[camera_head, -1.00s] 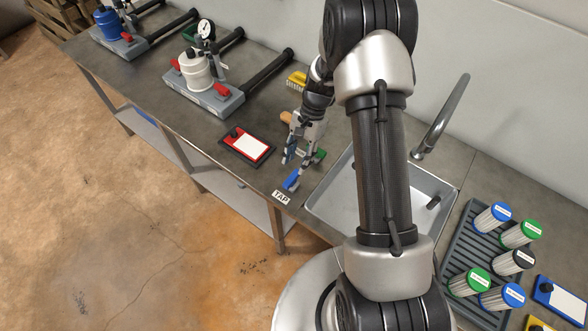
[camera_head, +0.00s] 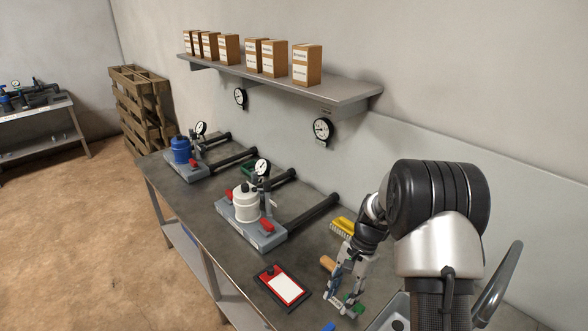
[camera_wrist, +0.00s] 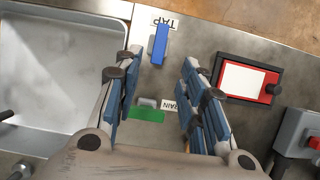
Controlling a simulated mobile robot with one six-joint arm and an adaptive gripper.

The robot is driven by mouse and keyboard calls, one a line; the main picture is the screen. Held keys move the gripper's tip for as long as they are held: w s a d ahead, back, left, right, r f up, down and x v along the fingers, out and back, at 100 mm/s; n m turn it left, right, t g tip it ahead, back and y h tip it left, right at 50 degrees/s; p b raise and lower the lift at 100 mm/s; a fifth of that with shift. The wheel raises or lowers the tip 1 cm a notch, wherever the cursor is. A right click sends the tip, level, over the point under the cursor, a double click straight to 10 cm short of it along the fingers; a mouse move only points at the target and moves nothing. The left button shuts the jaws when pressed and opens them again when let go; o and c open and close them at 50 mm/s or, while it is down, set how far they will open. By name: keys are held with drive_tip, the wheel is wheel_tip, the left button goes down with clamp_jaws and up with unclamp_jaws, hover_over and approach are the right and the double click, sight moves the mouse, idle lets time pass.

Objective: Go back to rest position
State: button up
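My gripper (camera_head: 342,297) is over the bench near the sink, at the end of my bent arm. In the wrist view my gripper (camera_wrist: 152,95) has its blue-padded fingers wide apart with nothing between them. Below and between the fingers is a green handle (camera_wrist: 147,115) beside a DRAIN label. A blue handle (camera_wrist: 159,44) by a TAP label (camera_wrist: 165,22) lies beyond the fingertips, apart from them. In the head view the blue handle (camera_head: 329,327) is cut off by the bottom edge, and the green handle is partly hidden behind the gripper.
The sink (camera_wrist: 60,70) lies beside the gripper. A red-framed card (camera_head: 284,287) lies on the bench (camera_head: 220,240). A white-canister unit (camera_head: 247,207) and a blue-canister unit (camera_head: 183,155) stand farther along. A yellow brush (camera_head: 343,227) is near the wall. A shelf (camera_head: 340,92) holds several boxes.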

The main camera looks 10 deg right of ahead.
drive_tip(key=s+a+r+n+t+h, duration=0.1)
drive_tip(key=s+a+r+n+t, duration=0.2)
drive_tip(key=r, duration=0.7)
drive_tip(key=s+r+n+h, duration=0.1)
drive_tip(key=s+r+n, duration=0.1)
drive_tip(key=s+r, duration=0.6)
drive_tip(key=s+a+r+n+t+h, duration=0.1)
drive_tip(key=s+r+n+t, duration=0.3)
drive_tip(key=s, duration=0.9)
wheel_tip(320, 180, up, 3)
drive_tip(key=shift+s+a+r+n+h, duration=0.2)
drive_tip(key=shift+a+n+h, duration=0.1)
drive_tip(key=shift+n, duration=0.7)
